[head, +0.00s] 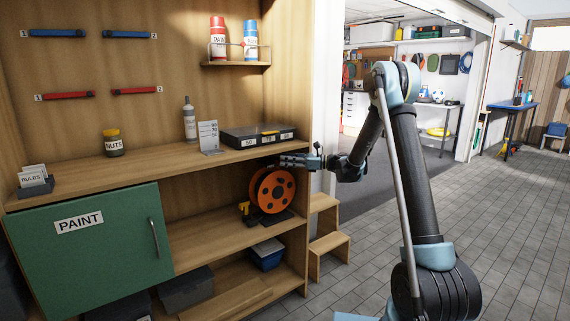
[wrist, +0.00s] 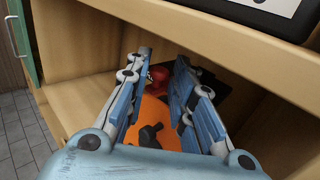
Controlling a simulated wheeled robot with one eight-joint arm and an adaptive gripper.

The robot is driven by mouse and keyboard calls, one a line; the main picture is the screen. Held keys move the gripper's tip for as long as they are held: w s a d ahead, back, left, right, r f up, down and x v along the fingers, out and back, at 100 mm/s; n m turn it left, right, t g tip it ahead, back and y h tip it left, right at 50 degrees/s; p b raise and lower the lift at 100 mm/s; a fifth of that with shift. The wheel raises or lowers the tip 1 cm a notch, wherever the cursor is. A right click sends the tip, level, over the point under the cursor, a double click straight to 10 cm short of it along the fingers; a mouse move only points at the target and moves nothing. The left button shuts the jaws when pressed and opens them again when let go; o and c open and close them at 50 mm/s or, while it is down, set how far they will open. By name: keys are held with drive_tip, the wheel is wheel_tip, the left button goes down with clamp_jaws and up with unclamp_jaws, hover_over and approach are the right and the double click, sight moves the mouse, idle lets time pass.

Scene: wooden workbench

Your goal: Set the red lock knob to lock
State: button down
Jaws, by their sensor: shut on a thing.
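The red lock knob (wrist: 158,73) shows in the wrist view between the fingertips of my gripper (wrist: 160,66), which is shut on it. The knob sits at the far edge of the orange reel (wrist: 154,108). In the head view the reel (head: 263,190) stands on the shelf under the bench top, and my gripper (head: 284,161) reaches in from the right at its top. The knob cannot be made out in the head view. Its exact turn is hard to tell, as the fingers partly hide it.
The bench top (head: 165,160) lies close above my gripper. A black handle (wrist: 151,137) sticks out of the reel's face. A black case (head: 257,136) lies on the bench top. A wooden step (head: 328,245) stands right of the bench. A green PAINT door (head: 95,255) is at left.

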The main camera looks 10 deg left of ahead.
drive_tip(key=shift+w+n+g, duration=0.25)
drive_tip(key=shift+n+g, duration=0.05)
drive_tip(key=shift+g, duration=0.2)
drive_tip(key=c, duration=1.5)
unclamp_jaws()
drive_tip(key=d, duration=0.8)
drive_tip(key=w+d, duration=0.1)
drive_tip(key=d, duration=0.3)
